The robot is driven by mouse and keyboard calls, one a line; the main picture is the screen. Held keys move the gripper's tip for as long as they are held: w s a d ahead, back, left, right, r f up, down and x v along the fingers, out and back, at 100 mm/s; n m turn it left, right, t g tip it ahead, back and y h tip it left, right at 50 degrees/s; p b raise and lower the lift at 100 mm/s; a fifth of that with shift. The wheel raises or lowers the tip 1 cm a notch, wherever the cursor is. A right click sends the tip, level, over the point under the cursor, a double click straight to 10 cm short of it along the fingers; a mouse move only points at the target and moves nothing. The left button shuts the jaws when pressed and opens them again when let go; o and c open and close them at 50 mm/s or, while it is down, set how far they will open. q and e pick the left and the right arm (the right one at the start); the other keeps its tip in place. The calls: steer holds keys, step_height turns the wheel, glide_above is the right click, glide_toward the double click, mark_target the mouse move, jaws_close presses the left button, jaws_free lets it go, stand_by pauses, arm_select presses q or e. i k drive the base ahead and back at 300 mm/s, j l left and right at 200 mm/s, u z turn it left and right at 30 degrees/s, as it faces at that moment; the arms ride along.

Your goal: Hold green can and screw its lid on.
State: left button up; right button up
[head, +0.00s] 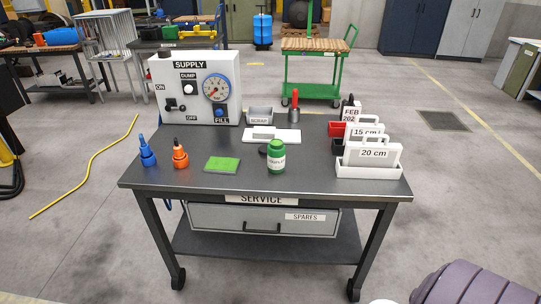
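The green can (277,165) stands upright near the front middle of the grey service table, with a white label around it. Its top looks green and narrower than the body; I cannot tell whether a lid is on it. A small dark round piece (263,150) lies on the table just left of the can, partly behind it; it may be the lid. Neither of my grippers is in view, and nothing is holding the can.
Left of the can are a green pad (222,164), an orange bottle (180,157) and a blue bottle (147,155). The supply box (193,88) and scrap bin (259,115) stand behind. The table's front strip (240,184) is clear.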

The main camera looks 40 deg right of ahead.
mark_target(276, 150)
steer(key=i+l, duration=0.2)
steer(key=l, duration=0.2)
steer(key=i+l+z, duration=0.1)
steer(key=l, duration=0.3)
steer(key=i+l, duration=0.3)
steer(key=i+l+z, duration=0.1)
steer(key=i+l, duration=0.15)
steer(key=l, duration=0.15)
